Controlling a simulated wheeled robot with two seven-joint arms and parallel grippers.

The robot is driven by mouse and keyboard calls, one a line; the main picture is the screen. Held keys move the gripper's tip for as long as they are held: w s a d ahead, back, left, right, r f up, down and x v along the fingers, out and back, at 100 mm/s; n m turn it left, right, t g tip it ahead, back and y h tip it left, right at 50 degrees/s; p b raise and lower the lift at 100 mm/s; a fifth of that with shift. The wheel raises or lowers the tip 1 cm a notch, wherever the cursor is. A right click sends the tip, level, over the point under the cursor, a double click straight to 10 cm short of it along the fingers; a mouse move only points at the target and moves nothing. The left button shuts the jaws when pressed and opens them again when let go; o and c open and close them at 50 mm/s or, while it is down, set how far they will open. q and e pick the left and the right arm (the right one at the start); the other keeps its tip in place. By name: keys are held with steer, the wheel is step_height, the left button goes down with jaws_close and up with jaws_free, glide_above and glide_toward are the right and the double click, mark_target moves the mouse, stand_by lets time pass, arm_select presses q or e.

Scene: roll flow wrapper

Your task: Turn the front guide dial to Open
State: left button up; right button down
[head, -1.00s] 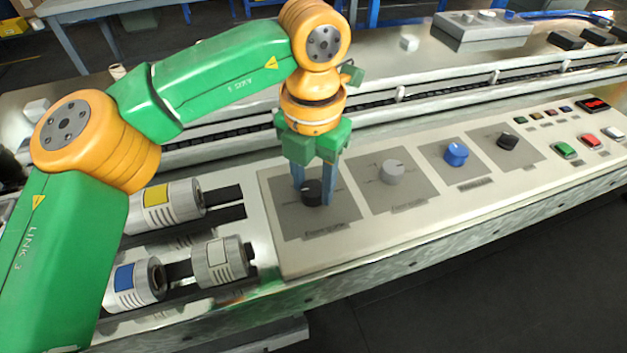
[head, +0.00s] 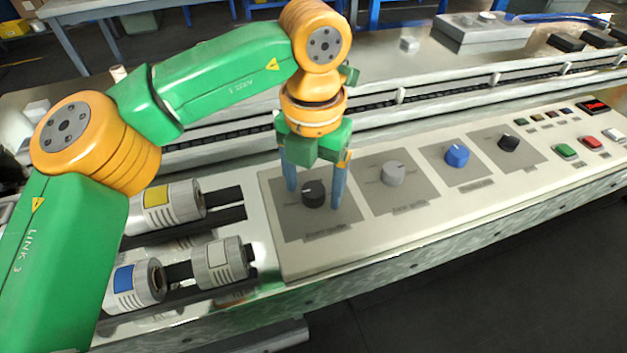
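The front guide dial is probably the black knob (head: 314,194) on the leftmost grey plate (head: 291,224) of the control panel. The label below it is too small to read surely. A light pointer mark shows at the knob's upper left. My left gripper (head: 313,199) comes down over this knob with its two blue fingers spread. One finger is left of the knob and the other right of it, with gaps showing on both sides. The gripper holds nothing. My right gripper does not show.
Right along the panel are a grey dial (head: 393,174), a blue dial (head: 456,155) and a black dial (head: 508,142). Green (head: 566,151) and red (head: 592,142) buttons lie farther right. A conveyor channel runs behind.

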mark_target(314, 189)
arm_select(q)
step_height(314, 189, up, 7)
steer(key=shift+r+p, duration=0.1)
steer(key=shift+p, duration=0.7)
